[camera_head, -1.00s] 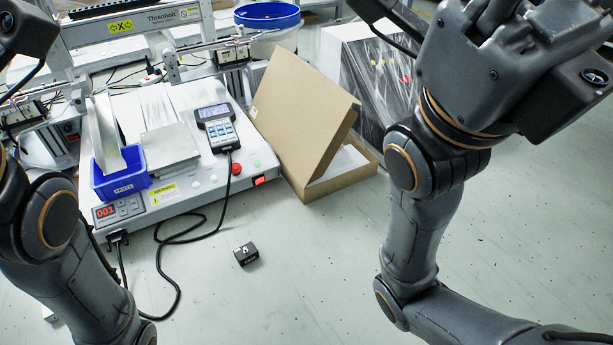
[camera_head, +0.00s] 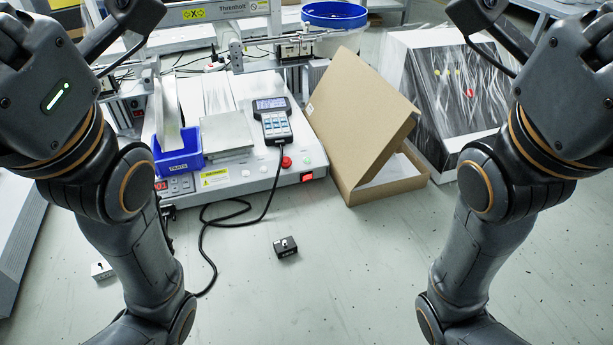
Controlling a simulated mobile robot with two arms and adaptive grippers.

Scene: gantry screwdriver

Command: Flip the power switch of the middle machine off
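My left gripper (camera_head: 118,38) is raised at the top left, partly cut off by the frame edge. My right gripper (camera_head: 488,32) is raised at the top right, also partly cut off. Both are well apart from the switch, and neither shows its fingertips clearly.
An open cardboard box (camera_head: 385,180) stands close to the right of the switch. A black cable (camera_head: 208,235) loops over the table in front of the machine. A small black block (camera_head: 285,247) lies front centre. A plastic-wrapped machine (camera_head: 450,85) is behind right.

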